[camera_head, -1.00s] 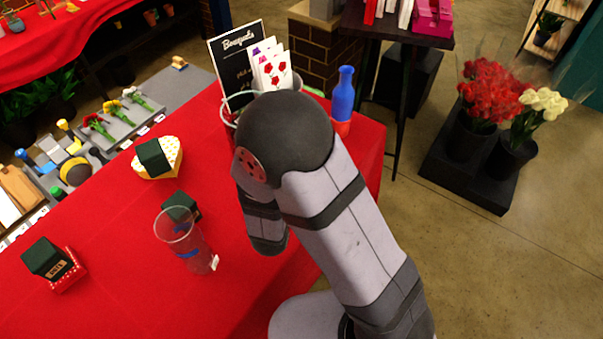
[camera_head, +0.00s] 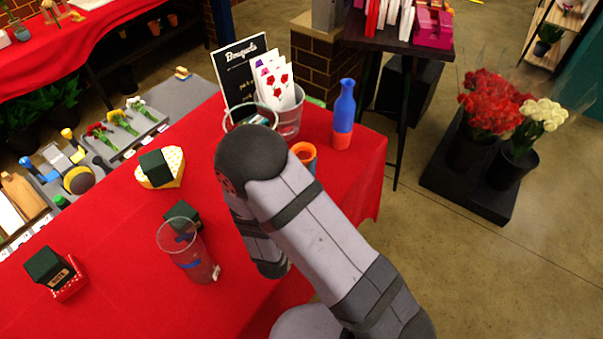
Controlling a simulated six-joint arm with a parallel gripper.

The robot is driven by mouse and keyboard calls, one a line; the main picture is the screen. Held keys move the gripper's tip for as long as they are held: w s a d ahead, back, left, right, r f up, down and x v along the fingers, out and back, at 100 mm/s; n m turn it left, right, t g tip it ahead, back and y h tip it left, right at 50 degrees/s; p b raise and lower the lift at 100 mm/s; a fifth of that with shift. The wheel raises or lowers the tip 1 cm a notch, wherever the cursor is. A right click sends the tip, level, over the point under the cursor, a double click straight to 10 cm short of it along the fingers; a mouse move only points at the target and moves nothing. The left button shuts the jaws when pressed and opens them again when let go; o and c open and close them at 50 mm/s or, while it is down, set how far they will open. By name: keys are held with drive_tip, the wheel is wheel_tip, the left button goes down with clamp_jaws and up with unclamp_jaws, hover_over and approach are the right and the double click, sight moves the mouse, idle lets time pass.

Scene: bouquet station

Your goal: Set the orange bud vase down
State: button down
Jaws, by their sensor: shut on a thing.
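My arm (camera_head: 318,235) bends at a dark elbow over the red table, and its near link covers the space below. My gripper is hidden behind the arm, so its hold does not show. A small piece with an orange rim and blue-grey side (camera_head: 304,153) shows just right of the elbow, partly covered by the arm; I cannot tell whether it is the orange bud vase. A tall blue bottle with an orange base (camera_head: 343,115) stands upright at the table's back right.
On the red table (camera_head: 120,225) stand a clear tumbler (camera_head: 190,253), dark green boxes (camera_head: 48,265), a yellow heart-shaped box (camera_head: 172,178), a Bouquets sign (camera_head: 238,70) and a clear container (camera_head: 289,120). Bare cloth shows at left centre.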

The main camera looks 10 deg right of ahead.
drive_tip(key=shift+f+p, duration=0.3)
drive_tip(key=shift+f, duration=1.45)
drive_tip(key=shift+f, duration=0.1)
drive_tip(key=c, duration=1.2)
unclamp_jaws()
drive_tip(key=shift+r, duration=0.2)
drive_tip(key=b+v, duration=0.1)
drive_tip(key=v, duration=0.2)
drive_tip(key=b+v, duration=0.1)
drive_tip(key=v, duration=0.1)
drive_tip(key=shift+s+a+f+b, duration=0.1)
drive_tip(key=shift+a+f+b, duration=0.05)
drive_tip(key=shift+f+b, duration=0.15)
drive_tip(key=shift+r, duration=3.7)
